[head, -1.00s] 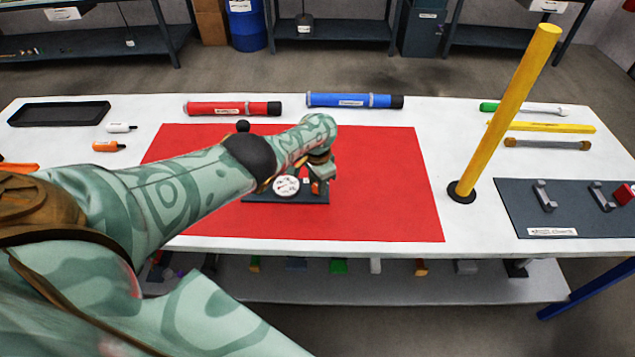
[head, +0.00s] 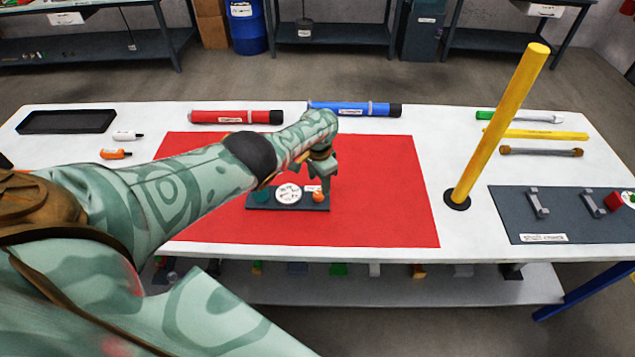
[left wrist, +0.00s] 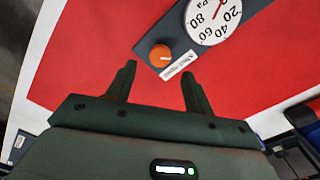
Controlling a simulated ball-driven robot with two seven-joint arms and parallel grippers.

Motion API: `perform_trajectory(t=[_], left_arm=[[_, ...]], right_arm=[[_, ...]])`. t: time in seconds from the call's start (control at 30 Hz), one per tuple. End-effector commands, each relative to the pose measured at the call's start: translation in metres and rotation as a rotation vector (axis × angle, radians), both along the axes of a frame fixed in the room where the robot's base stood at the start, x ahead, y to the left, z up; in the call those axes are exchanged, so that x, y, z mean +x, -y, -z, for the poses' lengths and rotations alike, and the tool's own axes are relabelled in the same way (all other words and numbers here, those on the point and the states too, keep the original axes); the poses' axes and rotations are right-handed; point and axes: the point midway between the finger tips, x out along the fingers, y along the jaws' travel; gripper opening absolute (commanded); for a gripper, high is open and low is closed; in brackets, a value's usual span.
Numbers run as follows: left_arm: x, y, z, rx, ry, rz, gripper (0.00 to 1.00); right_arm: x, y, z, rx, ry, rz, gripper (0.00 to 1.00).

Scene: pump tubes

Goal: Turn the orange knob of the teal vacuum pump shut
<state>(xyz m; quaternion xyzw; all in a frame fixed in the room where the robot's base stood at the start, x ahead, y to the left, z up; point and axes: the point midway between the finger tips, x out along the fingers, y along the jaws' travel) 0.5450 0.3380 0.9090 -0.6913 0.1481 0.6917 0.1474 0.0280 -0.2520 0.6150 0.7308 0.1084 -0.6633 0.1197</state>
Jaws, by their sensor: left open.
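The orange knob (head: 319,197) sits at the right end of a dark pump base (head: 300,208) on the red mat. It also shows in the left wrist view (left wrist: 160,56), with a pale line on its top. My left gripper (head: 328,196) is open and empty. In the left wrist view its two fingers (left wrist: 156,72) point toward the knob, which lies beyond the fingertips, apart from them. My right gripper is not in view.
A yellow post (head: 500,130) stands right of the red mat (head: 390,200). Red (head: 235,117) and blue (head: 355,108) tubes lie behind the mat. A dark board (head: 560,225) with brackets is at the right. The mat's right part is clear.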

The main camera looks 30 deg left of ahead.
Motion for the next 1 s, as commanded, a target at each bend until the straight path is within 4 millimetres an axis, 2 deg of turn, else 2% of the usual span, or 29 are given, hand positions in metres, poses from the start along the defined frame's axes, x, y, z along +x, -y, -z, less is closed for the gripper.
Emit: perform_trajectory(t=[0.03, 0.1, 0.3, 0.4, 0.6, 1.0], left_arm=[[0.000, 0.000, -0.026, 0.000, 0.003, 0.001, 0.52], [0.001, 0.000, -0.044, 0.000, 0.003, 0.001, 0.52], [0.000, 0.000, -0.086, 0.000, 0.001, 0.000, 0.52], [0.000, 0.000, -0.099, 0.001, 0.001, 0.001, 0.52], [0.000, 0.000, -0.110, 0.001, -0.001, 0.000, 0.52], [0.000, 0.000, -0.109, 0.000, -0.001, 0.000, 0.52]], right_arm=[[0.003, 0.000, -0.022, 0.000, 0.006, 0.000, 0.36], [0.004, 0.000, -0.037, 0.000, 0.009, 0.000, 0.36], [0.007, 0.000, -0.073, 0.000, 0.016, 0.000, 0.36], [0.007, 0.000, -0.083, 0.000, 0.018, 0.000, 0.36], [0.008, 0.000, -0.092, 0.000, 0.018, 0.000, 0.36], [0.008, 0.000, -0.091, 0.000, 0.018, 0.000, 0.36]])
